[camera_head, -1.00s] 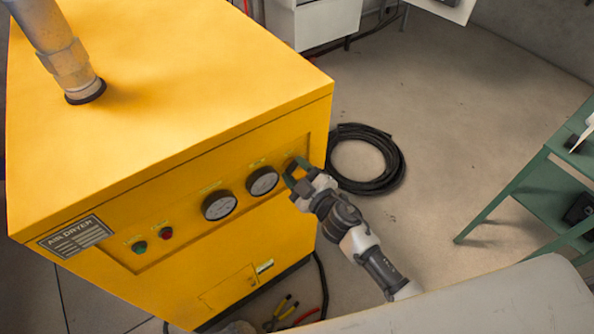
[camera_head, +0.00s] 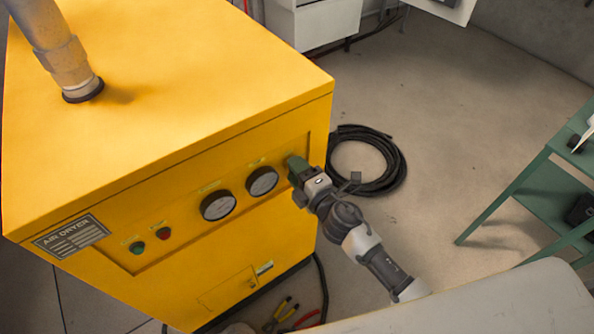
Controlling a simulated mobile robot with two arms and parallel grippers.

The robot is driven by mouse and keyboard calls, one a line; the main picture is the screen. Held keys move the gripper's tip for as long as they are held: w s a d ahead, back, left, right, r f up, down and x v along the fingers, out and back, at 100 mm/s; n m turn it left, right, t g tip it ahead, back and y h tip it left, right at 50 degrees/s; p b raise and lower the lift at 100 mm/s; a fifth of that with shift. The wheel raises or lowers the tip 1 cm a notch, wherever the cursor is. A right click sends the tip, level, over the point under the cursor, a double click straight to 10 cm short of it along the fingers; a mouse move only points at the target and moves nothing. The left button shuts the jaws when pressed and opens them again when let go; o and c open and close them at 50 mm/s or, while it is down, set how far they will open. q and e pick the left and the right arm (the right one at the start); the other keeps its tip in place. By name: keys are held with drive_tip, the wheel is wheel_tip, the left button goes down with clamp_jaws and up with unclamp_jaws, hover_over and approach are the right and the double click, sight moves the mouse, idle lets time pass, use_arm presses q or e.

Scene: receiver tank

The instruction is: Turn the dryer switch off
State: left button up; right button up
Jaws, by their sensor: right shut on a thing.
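The yellow air dryer (camera_head: 170,85) fills the left and middle of the head view. Its front panel carries a green button (camera_head: 137,248), a red button (camera_head: 163,233) and two round gauges (camera_head: 218,205). My right gripper (camera_head: 296,170) is at the right end of this panel, just right of the second gauge (camera_head: 262,181). It is shut on the dryer switch, which its fingers hide, so the switch's position cannot be told. The gripper is turned about its long axis. My left gripper is not in view.
A coil of black hose (camera_head: 375,160) lies on the floor right of the dryer. A green metal table (camera_head: 545,190) stands at the right. Pliers with yellow handles (camera_head: 283,308) lie on the floor at the dryer's foot.

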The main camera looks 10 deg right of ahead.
drive_tip(key=shift+n, duration=0.4)
drive_tip(key=o, duration=0.6)
drive_tip(key=shift+o, duration=0.2)
drive_tip(key=shift+s, duration=0.1)
drive_tip(key=b+v, duration=0.1)
drive_tip(key=v, duration=0.9)
drive_tip(key=shift+s+d+b, duration=0.15)
drive_tip(key=shift+s+b, duration=0.1)
drive_tip(key=shift+b, duration=0.15)
drive_tip(key=shift+f, duration=0.1)
